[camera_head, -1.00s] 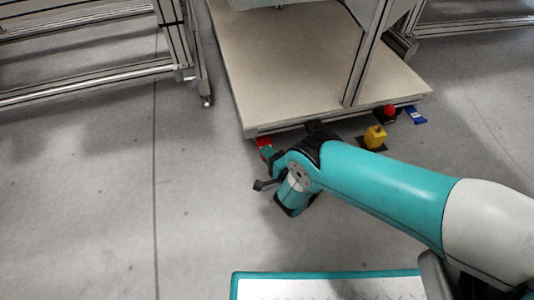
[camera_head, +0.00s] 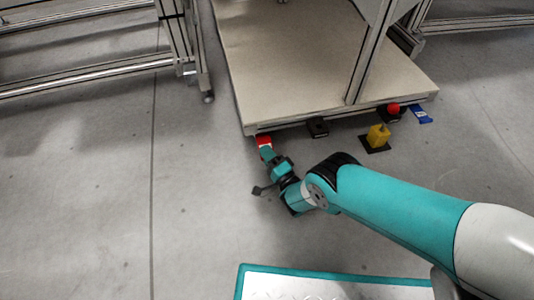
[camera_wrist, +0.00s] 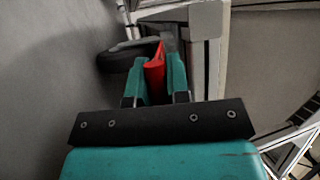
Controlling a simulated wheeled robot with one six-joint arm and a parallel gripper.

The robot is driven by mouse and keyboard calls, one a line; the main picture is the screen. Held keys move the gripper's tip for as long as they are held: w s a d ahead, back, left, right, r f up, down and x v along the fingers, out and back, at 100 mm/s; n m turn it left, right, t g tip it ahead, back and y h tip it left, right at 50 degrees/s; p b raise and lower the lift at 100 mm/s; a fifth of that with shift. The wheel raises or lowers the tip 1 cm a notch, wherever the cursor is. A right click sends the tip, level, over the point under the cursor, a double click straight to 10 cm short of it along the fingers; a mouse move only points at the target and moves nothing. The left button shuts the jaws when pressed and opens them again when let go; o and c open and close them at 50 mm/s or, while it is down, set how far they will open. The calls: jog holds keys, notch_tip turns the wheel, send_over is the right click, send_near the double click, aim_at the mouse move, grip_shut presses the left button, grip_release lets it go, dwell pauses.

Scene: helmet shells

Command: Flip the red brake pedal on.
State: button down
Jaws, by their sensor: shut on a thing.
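The red brake pedal (camera_head: 264,141) is at the front left edge of the wheeled platform, low over the floor. My gripper (camera_head: 267,154) reaches it from the front. In the wrist view the red pedal (camera_wrist: 155,69) stands between the two teal fingers of my gripper (camera_wrist: 159,75), which are shut on it. The fingers hide part of the pedal's sides. A dark round part, seemingly a caster wheel (camera_wrist: 122,57), is just beyond the fingers on the left.
The beige platform (camera_head: 290,65) carries metal posts. Along its front edge are a black pedal (camera_head: 317,128), a yellow block (camera_head: 378,136), a red knob (camera_head: 392,108) and a blue piece (camera_head: 421,116). A metal frame (camera_head: 90,78) stands left. The left floor is clear.

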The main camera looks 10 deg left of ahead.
jog(key=c, duration=1.1)
grip_release()
jog(key=shift+d, duration=0.1)
jog(key=r+p+v, duration=0.1)
jog(key=p+v, duration=0.1)
jog(key=v, duration=0.2)
jog(key=r+p+v, duration=0.1)
jog(key=p+v, duration=0.2)
jog(key=v, duration=0.1)
jog(key=p+v, duration=0.2)
jog(key=v, duration=0.2)
jog(key=shift+s+d+r+p, duration=0.3)
jog(key=shift+s+d+p, duration=0.1)
jog(key=shift+s+d, duration=0.15)
jog(key=shift+a, duration=0.1)
